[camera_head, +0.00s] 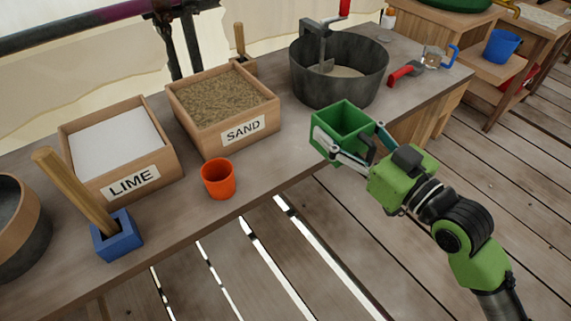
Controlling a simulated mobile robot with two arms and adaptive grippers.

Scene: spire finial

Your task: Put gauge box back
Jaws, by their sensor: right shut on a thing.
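The gauge box appears to be the green open-topped box (338,119), at the front edge of the bench, right of the sand box. My right gripper (359,142) is shut on the green box, with its fingers along the box's right and front sides. The green box looks upright and empty. I cannot tell whether its bottom touches the bench or is held just above it. My left gripper is not in view.
The bench (280,165) holds a lime box (130,180), a sand box (215,132), an orange cup (218,180), a blue block with a wooden handle (117,237) and a dark mixing tub (345,85). A red-handled tool (404,73) lies right of the tub. Bare bench shows between cup and green box.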

